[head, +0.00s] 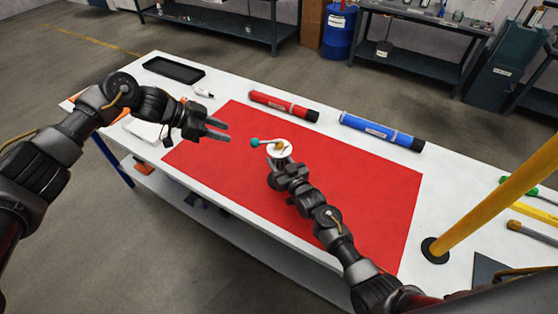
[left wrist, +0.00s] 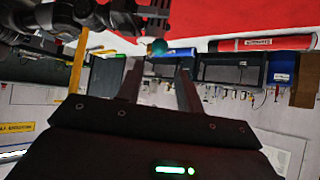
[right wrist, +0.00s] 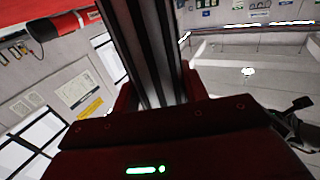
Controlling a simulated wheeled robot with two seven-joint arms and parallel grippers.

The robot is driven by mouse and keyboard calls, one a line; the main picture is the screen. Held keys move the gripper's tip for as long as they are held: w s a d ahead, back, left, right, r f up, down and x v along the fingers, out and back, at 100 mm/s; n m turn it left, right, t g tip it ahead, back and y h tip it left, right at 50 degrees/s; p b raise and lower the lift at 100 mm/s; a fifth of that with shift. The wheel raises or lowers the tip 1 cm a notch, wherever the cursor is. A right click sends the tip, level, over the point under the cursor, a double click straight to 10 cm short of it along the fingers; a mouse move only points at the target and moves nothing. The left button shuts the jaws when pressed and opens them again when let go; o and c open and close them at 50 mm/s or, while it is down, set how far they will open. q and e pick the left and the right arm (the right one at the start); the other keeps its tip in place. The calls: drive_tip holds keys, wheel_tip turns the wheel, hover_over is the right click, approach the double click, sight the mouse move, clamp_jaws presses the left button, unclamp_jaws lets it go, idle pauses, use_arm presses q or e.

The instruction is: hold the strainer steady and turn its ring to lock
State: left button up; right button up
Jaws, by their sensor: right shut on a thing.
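The strainer (head: 280,150) shows in the head view as a small white round piece with a tan middle, over the red mat (head: 350,200). A thin arm with a teal ball (head: 255,142) sticks out from it to the left. My right gripper (head: 277,163) is shut on the strainer from the near side and partly hides it. I cannot make out the ring as a separate part. My left gripper (head: 228,131) is open and empty, left of the teal ball and apart from it. The teal ball (left wrist: 158,46) also shows beyond the left fingers in the left wrist view.
A red tube (head: 283,105) and a blue tube (head: 380,130) lie behind the strainer. A black tray (head: 174,69) is at the far left of the table. A yellow post (head: 490,200) stands at the right. The mat's right part is clear.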

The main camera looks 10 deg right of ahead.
use_arm(q)
drive_tip(key=shift+s+f, duration=0.15)
drive_tip(key=shift+f, duration=0.1)
drive_tip(key=c, duration=0.3)
drive_tip(key=shift+n+g, duration=0.3)
drive_tip(key=shift+g, duration=0.2)
drive_tip(key=s+f, duration=0.2)
drive_tip(key=f, duration=0.3)
drive_tip(key=shift+s+d+f, duration=0.15)
drive_tip(key=shift+s+d, duration=0.05)
drive_tip(key=shift+s, duration=0.2)
clamp_jaws()
drive_tip(key=s+d+f+n+t+h, duration=0.1)
drive_tip(key=s+d+f+n+h, duration=0.1)
drive_tip(key=s+d+f, duration=0.55)
drive_tip(key=s+d+f+n+h, duration=0.25)
drive_tip(key=s+d, duration=0.25)
drive_tip(key=s, duration=0.5)
drive_tip(key=w+a+r+n+t+y, duration=0.2)
drive_tip(key=a+r+n+t, duration=0.4)
drive_tip(key=n, duration=0.6)
drive_tip(key=w+a+r+n+t+y, duration=0.3)
drive_tip(key=a+r+n+t+y, duration=0.2)
drive_tip(key=n, duration=0.7)
drive_tip(key=shift+w+a+r+t, duration=0.15)
drive_tip(key=shift+a+r+t, duration=0.35)
drive_tip(key=shift+a+t, duration=0.35)
